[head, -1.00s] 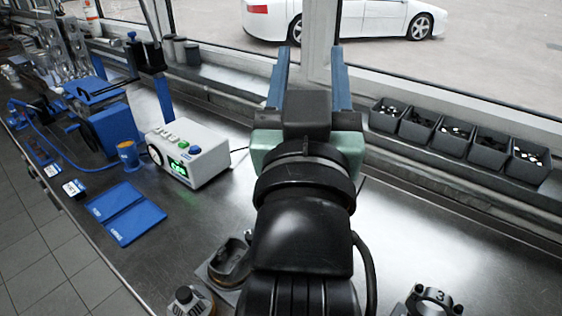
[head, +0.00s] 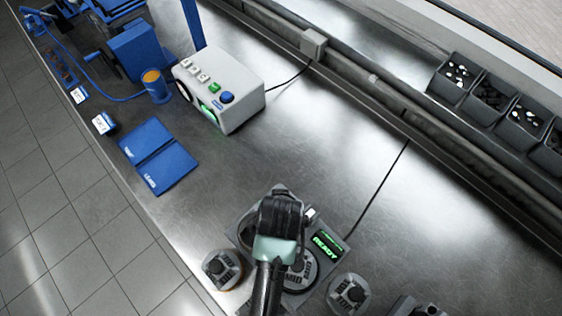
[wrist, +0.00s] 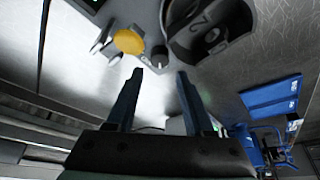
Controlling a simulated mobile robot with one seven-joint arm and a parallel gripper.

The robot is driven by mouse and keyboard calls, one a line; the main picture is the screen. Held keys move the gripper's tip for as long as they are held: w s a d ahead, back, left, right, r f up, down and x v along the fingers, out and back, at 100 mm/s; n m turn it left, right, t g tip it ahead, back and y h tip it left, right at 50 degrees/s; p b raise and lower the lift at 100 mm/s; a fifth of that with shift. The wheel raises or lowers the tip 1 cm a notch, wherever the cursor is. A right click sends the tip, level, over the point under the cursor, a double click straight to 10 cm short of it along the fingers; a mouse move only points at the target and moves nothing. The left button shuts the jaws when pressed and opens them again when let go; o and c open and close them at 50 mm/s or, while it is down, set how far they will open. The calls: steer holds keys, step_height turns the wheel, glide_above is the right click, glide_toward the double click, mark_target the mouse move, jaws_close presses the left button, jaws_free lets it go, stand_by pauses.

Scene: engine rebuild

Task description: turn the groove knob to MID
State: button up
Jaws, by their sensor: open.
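In the wrist view a small dark knob (wrist: 160,58) with a pale mark stands on a grey unit (wrist: 147,14), beside a round yellow button (wrist: 128,41). I take it for the groove knob; its setting is too small to read. My gripper (wrist: 159,76) is open and empty, with its two blue fingers apart and the knob just beyond the gap between their tips. In the head view the unit has a green screen (head: 326,243) reading READY and lettering with MID, partly behind my arm. My fingertips and the knob are hidden there.
A dark round holder (wrist: 208,28) marked 2 sits close to the knob. Dark round parts (head: 222,268) (head: 350,293) flank the unit. A white box (head: 228,85) with buttons and blue trays (head: 158,155) lie farther left. The bench middle is clear; bins (head: 486,97) line the back.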

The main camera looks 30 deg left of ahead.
steer(key=shift+x, duration=3.55)
steer(key=shift+w+r, duration=0.1)
steer(key=shift+w, duration=0.1)
jaws_close()
